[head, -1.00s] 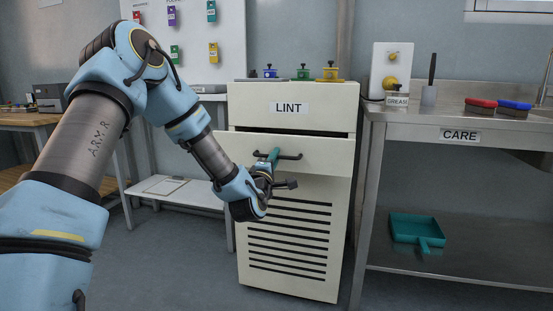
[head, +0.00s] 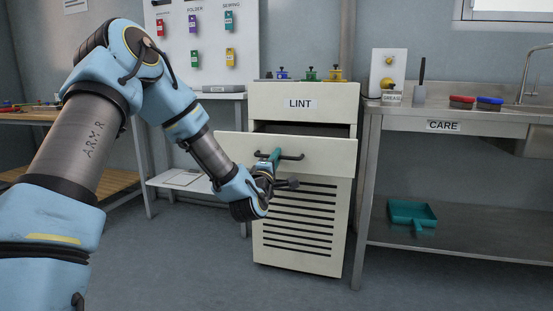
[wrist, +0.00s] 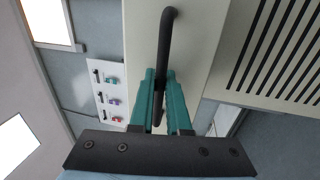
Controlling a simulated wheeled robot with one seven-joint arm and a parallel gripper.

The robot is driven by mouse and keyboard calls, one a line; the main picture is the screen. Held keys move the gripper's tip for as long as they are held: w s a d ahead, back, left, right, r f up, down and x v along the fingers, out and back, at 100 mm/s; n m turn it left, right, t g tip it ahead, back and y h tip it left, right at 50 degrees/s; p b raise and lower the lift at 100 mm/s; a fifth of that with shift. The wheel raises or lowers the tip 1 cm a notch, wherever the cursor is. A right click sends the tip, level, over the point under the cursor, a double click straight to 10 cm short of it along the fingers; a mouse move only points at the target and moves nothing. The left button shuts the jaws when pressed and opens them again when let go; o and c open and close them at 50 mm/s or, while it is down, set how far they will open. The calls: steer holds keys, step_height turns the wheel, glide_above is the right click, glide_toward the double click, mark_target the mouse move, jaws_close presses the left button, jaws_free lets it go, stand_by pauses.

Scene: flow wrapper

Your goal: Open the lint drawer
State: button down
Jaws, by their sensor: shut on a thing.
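The lint drawer (head: 330,157) is a cream front under the LINT label (head: 300,104) on a cream cabinet. It stands partly pulled out, with a dark gap above it. Its dark bar handle (head: 292,156) runs across the front. My gripper (head: 274,156) is shut on the left part of that handle. In the wrist view the teal fingers (wrist: 160,100) lie on both sides of the handle (wrist: 166,40). The inside of the drawer is mostly hidden.
A steel table (head: 375,145) marked CARE stands close on the cabinet's right, with a teal dustpan (head: 412,214) on its lower shelf. A low white shelf (head: 180,178) is on the left. The floor in front is clear.

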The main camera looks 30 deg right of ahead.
steer(key=c, duration=1.2)
jaws_free()
steer(key=shift+o, duration=0.2)
steer(key=v, duration=1)
steer(key=shift+s+a, duration=0.25)
steer(key=shift+f, duration=0.2)
